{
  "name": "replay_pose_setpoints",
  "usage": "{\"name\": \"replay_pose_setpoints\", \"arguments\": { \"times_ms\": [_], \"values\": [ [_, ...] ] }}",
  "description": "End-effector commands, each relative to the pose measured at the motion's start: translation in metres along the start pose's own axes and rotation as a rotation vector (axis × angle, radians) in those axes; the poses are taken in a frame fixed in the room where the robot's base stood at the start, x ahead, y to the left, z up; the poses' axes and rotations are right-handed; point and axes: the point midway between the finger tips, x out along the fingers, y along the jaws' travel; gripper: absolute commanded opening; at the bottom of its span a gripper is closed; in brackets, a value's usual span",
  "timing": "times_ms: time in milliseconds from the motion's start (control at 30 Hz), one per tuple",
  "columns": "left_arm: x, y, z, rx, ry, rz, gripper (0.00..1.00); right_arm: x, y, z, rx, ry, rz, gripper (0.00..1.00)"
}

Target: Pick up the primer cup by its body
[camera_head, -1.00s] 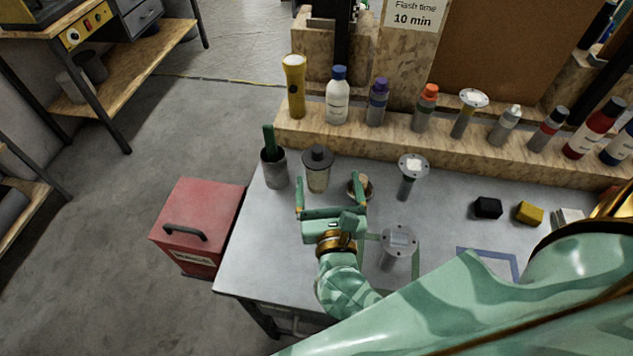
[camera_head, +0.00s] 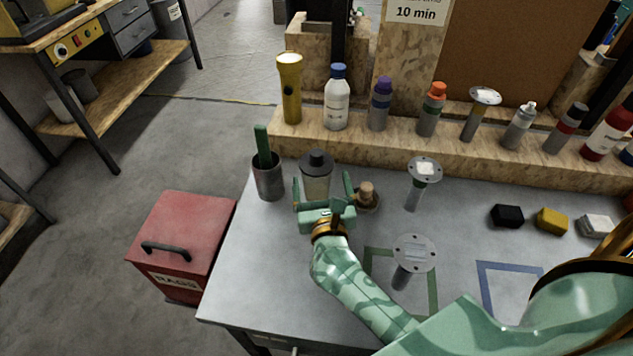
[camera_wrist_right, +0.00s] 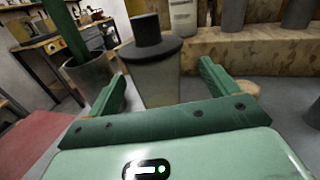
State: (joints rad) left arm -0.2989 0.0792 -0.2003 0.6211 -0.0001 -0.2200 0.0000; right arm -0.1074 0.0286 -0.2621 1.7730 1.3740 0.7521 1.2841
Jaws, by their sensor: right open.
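The primer cup, seen as a clear cup with a dark lid and knob (camera_head: 316,180), stands upright on the grey table. It also shows large in the wrist view (camera_wrist_right: 155,75). My right gripper (camera_head: 321,184) is open, with its green fingers pointing toward the cup. In the wrist view the cup body appears between the two fingers (camera_wrist_right: 160,92), apart from both; how deep it sits between them I cannot tell. The lower part of the cup is hidden behind the gripper's palm. My left gripper is not in view.
Left of the cup is a grey pot (camera_head: 268,180) with a green handle in it. A small cork-topped item (camera_head: 366,197) stands close by the right finger. Disc-topped stands (camera_head: 424,170) are further right. Several bottles line the wooden ledge (camera_head: 450,152) behind.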

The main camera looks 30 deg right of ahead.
Motion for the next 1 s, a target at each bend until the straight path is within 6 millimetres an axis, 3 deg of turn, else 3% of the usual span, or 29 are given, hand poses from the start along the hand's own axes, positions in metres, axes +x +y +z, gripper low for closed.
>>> {"name": "replay_pose_setpoints", "arguments": {
  "times_ms": [167, 400, 667, 867, 1000],
  "values": [
    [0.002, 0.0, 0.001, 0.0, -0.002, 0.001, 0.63, 0.016, 0.002, -0.002, 0.0, 0.0, -0.001, 0.86],
    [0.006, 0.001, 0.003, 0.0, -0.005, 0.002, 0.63, 0.052, 0.007, -0.004, -0.001, 0.0, -0.001, 0.86],
    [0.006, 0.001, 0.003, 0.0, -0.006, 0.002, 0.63, 0.057, 0.007, -0.004, -0.001, 0.001, 0.0, 0.86],
    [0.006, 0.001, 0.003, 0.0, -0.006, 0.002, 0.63, 0.057, 0.007, -0.004, 0.0, 0.001, 0.0, 0.38],
    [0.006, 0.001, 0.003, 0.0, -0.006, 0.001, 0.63, 0.056, 0.007, -0.004, 0.0, 0.001, 0.0, 0.38]
  ]
}}
